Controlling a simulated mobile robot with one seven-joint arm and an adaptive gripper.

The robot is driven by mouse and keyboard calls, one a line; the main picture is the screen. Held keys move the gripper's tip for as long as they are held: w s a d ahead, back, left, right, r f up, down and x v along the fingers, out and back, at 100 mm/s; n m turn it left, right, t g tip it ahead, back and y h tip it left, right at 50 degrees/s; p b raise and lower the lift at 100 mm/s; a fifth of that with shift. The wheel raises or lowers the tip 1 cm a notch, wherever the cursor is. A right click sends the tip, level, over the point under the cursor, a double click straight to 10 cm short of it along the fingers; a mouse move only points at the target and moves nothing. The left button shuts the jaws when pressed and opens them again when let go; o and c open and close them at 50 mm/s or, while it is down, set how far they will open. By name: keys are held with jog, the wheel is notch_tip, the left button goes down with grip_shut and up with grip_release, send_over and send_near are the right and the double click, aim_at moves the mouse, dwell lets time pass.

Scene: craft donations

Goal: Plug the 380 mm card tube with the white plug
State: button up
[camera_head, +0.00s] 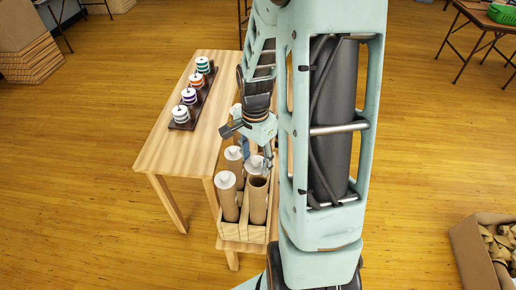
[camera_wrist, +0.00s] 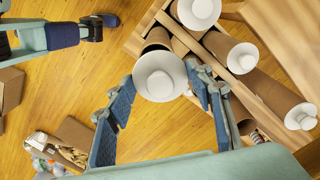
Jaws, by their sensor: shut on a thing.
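My gripper (camera_wrist: 160,88) is shut on a white plug (camera_wrist: 160,75), a round disc with a raised knob, held between the fingertips. In the head view my gripper (camera_head: 266,150) is over the wooden crate (camera_head: 232,230), with a white plug (camera_head: 256,163) just below it. An open brown card tube (camera_head: 258,184) stands upright at the crate's front right. In the wrist view an open tube (camera_wrist: 157,38) shows just beyond the held plug, partly hidden by it; the plug appears apart from it. No length marks are readable.
Other tubes with white plugs stand in the crate, such as a front-left tube (camera_head: 227,200). A wooden table (camera_head: 160,155) beside it bears a dark rack with several colored spools (camera_head: 189,97). A cardboard box of scraps (camera_head: 470,255) stands at right. Open floor surrounds them.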

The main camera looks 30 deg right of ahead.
aim_at(257, 173)
jog(key=shift+s+d+m, duration=0.15)
jog(key=shift+s+m, duration=0.15)
jog(key=shift+f+b, duration=2.1)
jog(key=shift+f, duration=0.8)
jog(key=shift+f+b, duration=0.5)
jog(key=shift+b, duration=0.2)
jog(key=o, duration=0.4)
jog(key=shift+c, duration=0.2)
jog(key=shift+o, duration=0.7)
